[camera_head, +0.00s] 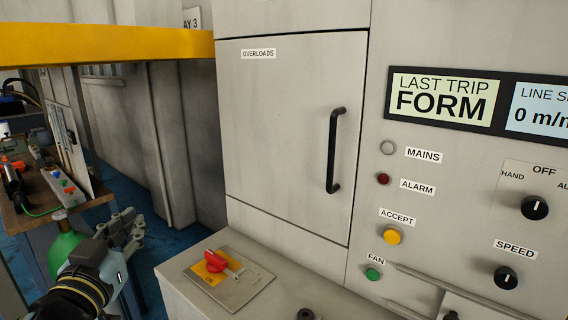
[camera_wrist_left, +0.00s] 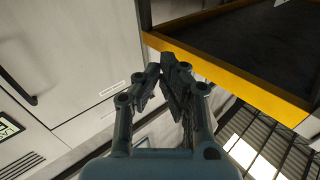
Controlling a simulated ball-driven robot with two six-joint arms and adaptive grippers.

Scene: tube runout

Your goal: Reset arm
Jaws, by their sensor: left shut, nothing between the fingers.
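My left gripper (camera_head: 132,222) is at the lower left of the head view, in front of the grey cabinets. It is shut and empty, with its fingers pointing up and away. In the left wrist view its two dark fingers (camera_wrist_left: 168,82) are close together with nothing between them. It is left of the grey panel with the OVERLOADS door (camera_head: 285,130) and touches nothing that I can see. My right gripper is in neither view.
A yellow beam (camera_head: 110,43) crosses the upper left; its yellow edge (camera_wrist_left: 235,85) is near my fingers in the wrist view. A red rotary switch (camera_head: 216,262) sits on a ledge. Knobs and buttons fill the right panel. A cluttered bench (camera_head: 25,215) stands at the far left.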

